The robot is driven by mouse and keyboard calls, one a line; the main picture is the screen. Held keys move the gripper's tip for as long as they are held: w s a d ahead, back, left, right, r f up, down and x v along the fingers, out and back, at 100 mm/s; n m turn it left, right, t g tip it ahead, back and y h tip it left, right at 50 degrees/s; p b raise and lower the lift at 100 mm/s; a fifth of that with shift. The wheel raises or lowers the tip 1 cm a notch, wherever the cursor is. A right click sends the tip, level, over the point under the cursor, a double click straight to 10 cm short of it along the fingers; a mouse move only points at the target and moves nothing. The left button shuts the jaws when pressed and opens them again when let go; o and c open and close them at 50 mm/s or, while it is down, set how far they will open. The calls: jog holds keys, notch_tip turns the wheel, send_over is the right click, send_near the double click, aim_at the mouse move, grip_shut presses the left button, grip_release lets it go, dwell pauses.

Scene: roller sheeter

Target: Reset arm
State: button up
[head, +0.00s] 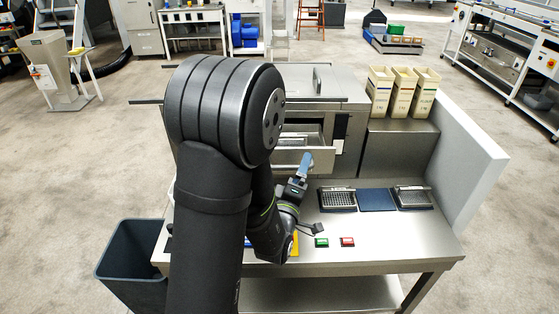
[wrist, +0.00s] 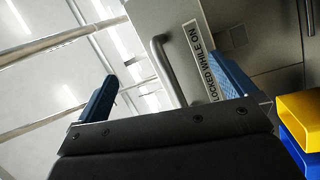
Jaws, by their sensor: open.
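My arm stands over the left part of the steel bench (head: 388,236) in the head view and hides much of the machine behind it. My gripper (head: 303,168) shows there as a dark body with a blue finger pointing up, in front of the steel machine (head: 345,105). In the wrist view, my gripper (wrist: 170,88) is open, its two blue fingers wide apart with nothing between them.
Two dark trays (head: 338,199) (head: 413,197) flank a blue mat (head: 377,199) on the bench. A green button (head: 321,242) and a red button (head: 347,241) sit near its front. Beige bins (head: 403,88) stand back right; a grey bin (head: 128,262) is left. The wrist view shows a yellow block (wrist: 300,115).

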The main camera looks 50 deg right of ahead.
jog(key=s+a+f+m+t+y, duration=0.1)
jog(key=s+a+m+t+y, duration=0.35)
jog(key=s+a+m, duration=0.85)
jog(key=w+d+n, duration=0.1)
jog(key=w+d, duration=0.3)
jog(key=w, duration=0.4)
jog(key=shift+w+d+f+n, duration=0.15)
jog(key=shift+w+f+n, duration=0.1)
jog(key=shift+n, duration=0.15)
jog(key=shift+s+y, duration=0.15)
jog(key=shift+y, duration=0.1)
jog(key=v, duration=1)
jog(key=shift+r, duration=0.2)
jog(key=x, duration=0.9)
jog(key=shift+f, duration=0.2)
dwell(0.4)
